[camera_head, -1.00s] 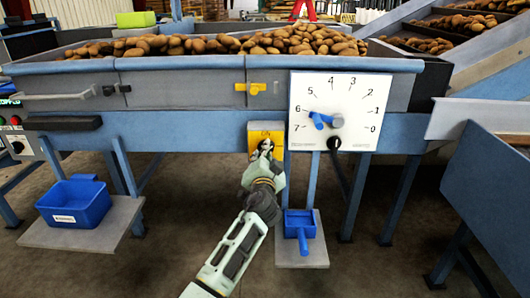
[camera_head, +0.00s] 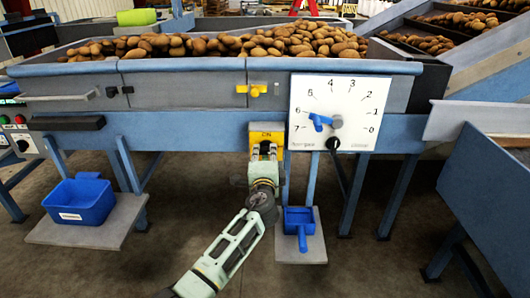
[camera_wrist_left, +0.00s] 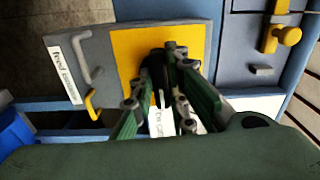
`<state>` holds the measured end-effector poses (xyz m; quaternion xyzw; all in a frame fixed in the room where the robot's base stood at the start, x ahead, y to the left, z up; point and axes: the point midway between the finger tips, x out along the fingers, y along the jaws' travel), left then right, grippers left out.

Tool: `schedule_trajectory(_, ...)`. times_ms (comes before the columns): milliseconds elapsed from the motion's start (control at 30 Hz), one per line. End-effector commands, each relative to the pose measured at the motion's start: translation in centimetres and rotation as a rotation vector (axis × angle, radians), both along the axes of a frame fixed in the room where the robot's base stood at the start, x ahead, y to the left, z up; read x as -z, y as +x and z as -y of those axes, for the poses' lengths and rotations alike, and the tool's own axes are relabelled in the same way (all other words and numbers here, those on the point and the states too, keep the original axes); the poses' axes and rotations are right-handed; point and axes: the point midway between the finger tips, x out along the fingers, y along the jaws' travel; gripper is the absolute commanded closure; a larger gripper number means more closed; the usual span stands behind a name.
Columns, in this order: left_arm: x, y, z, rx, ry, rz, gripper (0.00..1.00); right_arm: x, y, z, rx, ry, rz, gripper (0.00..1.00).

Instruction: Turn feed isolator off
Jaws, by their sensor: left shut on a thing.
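The feed isolator is a grey box with a yellow plate (camera_head: 266,129) under the machine's blue beam, left of the white dial board. In the left wrist view its yellow plate (camera_wrist_left: 130,52) and a white label reading "feed" (camera_wrist_left: 62,68) show. My left gripper (camera_head: 265,150) is in front of the plate. In the left wrist view its green fingers (camera_wrist_left: 165,85) are closed around the isolator's black handle (camera_wrist_left: 153,72), which they partly hide. My right gripper is not in view.
The white dial board (camera_head: 339,110) with a blue pointer stands just right of the isolator. A yellow latch (camera_head: 252,90) sits above. A blue scoop (camera_head: 299,222) lies on a low shelf below right. A blue bin (camera_head: 80,200) stands at left.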

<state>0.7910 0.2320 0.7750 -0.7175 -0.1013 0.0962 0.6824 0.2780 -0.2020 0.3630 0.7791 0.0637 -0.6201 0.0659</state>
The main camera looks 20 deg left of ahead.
Motion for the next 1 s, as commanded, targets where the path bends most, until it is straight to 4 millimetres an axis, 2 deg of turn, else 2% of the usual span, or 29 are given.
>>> schedule_trajectory(300, 0.19, -0.04, 0.09, 0.001, 0.062, -0.021, 1.0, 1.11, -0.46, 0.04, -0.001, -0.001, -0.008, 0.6)
schedule_trajectory(667, 0.24, -0.04, 0.09, 0.001, 0.068, -0.023, 1.0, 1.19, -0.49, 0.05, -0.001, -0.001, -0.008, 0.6)
schedule_trajectory(700, 0.24, -0.04, 0.09, 0.001, 0.068, -0.023, 0.85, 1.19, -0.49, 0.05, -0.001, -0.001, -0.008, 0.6)
schedule_trajectory(900, 0.15, -0.02, 0.07, 0.001, 0.066, -0.021, 0.67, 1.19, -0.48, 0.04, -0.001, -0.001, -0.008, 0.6)
schedule_trajectory(1000, 0.1, -0.01, 0.06, 0.001, 0.065, -0.02, 0.67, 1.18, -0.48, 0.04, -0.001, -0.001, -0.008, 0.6)
